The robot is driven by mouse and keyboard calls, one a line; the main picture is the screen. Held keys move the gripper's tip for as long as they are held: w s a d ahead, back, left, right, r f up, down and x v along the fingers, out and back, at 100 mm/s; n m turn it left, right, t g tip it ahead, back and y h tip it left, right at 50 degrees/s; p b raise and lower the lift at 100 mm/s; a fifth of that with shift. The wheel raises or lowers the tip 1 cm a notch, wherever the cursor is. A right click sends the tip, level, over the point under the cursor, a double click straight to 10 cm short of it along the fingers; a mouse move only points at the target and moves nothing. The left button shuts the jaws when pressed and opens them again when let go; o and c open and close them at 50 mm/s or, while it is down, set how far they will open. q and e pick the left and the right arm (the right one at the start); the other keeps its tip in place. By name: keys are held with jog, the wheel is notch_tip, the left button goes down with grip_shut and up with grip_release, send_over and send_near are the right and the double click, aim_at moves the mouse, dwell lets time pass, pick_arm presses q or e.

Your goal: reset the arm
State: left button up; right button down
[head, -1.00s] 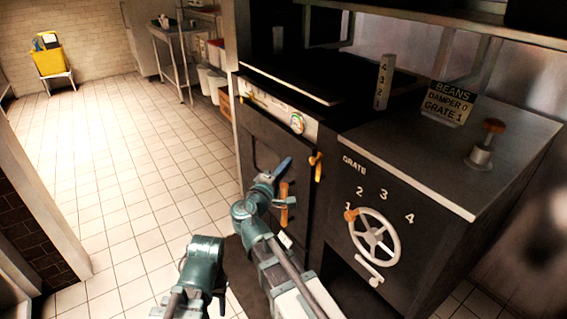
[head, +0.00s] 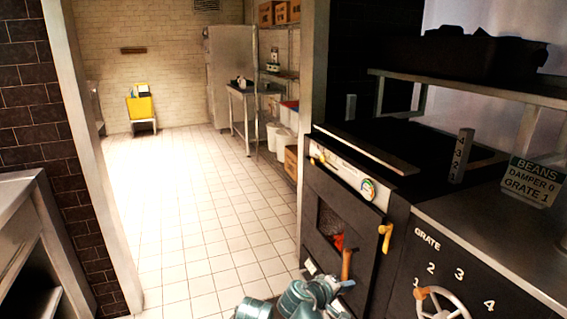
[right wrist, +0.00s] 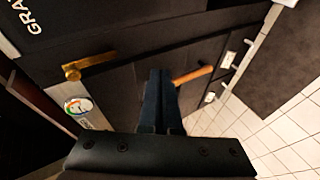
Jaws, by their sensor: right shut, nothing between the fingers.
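My right gripper (head: 343,285) is low in the head view, in front of the black oven's door. In the right wrist view its two dark fingers (right wrist: 160,74) lie together, shut and empty. The door's wooden handle (head: 346,264) is close by in both views; in the wrist view the handle (right wrist: 192,75) appears just right of the fingertips. I cannot tell whether they touch. A rounded teal part of my arm shows at the bottom edge. My left gripper's fingers are not seen.
The oven front (head: 398,258) stands close on the right, with a brass latch (head: 385,236), a grate wheel (head: 441,306) and a "BEANS DAMPER 0 GRATE 1" sign (head: 531,182). Open tiled floor (head: 205,225) lies left. A brick wall and a metal counter stand at far left.

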jog(key=s+a+f+m+g+y, duration=0.1)
jog(key=s+a+f+g+y, duration=0.3)
jog(key=s+a+f, duration=0.3)
jog(key=s+a+f+g+y, duration=0.45)
jog(key=s+a, duration=0.25)
jog(key=s, duration=0.3)
notch_tip(320, 180, up, 28)
jog(key=p, duration=2.8)
jog(key=shift+w+f, duration=0.15)
jog(key=shift+w, duration=0.2)
jog(key=shift+a+t, duration=0.1)
jog(key=shift+t, duration=0.15)
